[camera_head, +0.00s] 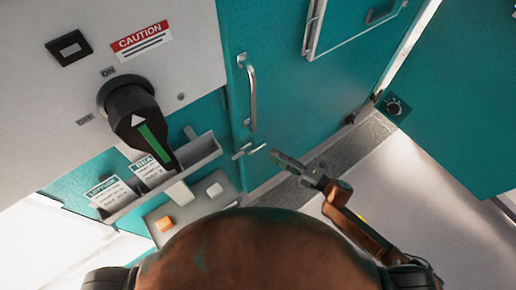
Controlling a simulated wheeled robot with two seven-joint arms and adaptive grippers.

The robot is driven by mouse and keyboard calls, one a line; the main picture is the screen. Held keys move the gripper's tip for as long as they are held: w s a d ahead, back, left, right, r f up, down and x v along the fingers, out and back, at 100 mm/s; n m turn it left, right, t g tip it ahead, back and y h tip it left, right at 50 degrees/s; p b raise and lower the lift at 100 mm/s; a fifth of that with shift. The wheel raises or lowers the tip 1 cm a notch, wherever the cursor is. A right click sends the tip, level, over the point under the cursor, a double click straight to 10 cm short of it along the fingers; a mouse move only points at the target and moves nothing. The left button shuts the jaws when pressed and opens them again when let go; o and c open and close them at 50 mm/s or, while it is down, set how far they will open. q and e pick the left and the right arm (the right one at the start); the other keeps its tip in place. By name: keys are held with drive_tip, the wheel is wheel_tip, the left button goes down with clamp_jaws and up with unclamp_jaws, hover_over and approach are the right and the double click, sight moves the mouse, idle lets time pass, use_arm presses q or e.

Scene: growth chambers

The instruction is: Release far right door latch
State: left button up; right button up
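A teal door (300,95) stands in the middle, with a vertical metal pull handle (252,92). A small metal latch lever (248,150) sits low on it, below the handle. At the right, another teal panel (460,110) carries a dark round knob or latch (394,107) at its lower left corner. Which one the task names is not certain. My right gripper (283,158) is just right of the metal lever in the picture, seemingly apart from it. Its fingers appear narrow, and their opening cannot be made out. My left gripper is not in view.
A grey wall panel (190,50) at left carries a caution sign and a large black rotary switch (135,115) with a green stripe. Below it are a tag holder (200,150) and a grey button box (190,210). Pale floor (400,180) lies open at right.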

sight(260, 149)
drive_tip(key=shift+n, duration=0.3)
drive_tip(key=x, duration=0.5)
drive_tip(key=r+x, duration=0.1)
drive_tip(key=x, duration=0.2)
drive_tip(key=shift+s+a, duration=0.25)
drive_tip(key=shift+s, duration=0.1)
drive_tip(key=shift+c, duration=0.5)
clamp_jaws()
drive_tip(key=shift+f, duration=0.1)
